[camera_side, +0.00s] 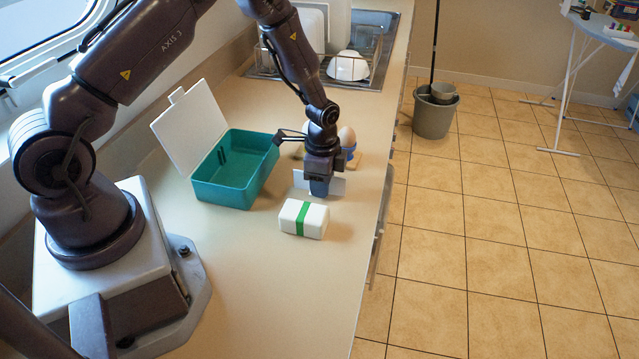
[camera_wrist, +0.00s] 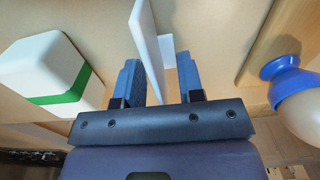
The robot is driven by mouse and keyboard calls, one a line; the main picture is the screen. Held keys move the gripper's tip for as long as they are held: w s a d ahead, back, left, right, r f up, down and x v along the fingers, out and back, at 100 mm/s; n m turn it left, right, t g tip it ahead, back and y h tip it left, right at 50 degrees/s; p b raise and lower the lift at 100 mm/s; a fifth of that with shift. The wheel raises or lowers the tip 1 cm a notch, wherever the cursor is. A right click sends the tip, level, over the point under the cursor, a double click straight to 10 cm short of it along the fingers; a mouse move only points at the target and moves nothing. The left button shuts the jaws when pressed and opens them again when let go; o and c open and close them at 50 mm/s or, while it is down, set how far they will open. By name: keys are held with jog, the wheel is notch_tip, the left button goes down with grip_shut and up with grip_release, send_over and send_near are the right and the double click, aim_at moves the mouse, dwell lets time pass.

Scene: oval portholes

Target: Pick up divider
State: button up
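The divider (camera_side: 338,186) is a thin white panel standing on edge on the counter, partly hidden behind my gripper in the side view. My gripper (camera_side: 319,187) points down over it. In the wrist view, the divider (camera_wrist: 148,42) rises between the two blue fingers of my gripper (camera_wrist: 160,75), with a short white piece sticking out on its right side. The fingers are apart. The left finger is close to the panel, and a clear gap shows at the right finger. Whether the left finger touches it I cannot tell.
A teal box (camera_side: 225,190) with its white lid (camera_side: 188,128) open stands left of my gripper. A white box with a green band (camera_side: 303,219) lies just in front. An egg (camera_side: 346,137) in a blue cup on a wooden board stands close behind. A dish rack (camera_side: 300,68) is farther back.

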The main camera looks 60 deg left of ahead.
jog(key=shift+f, duration=0.15)
grip_shut()
dwell(0.4)
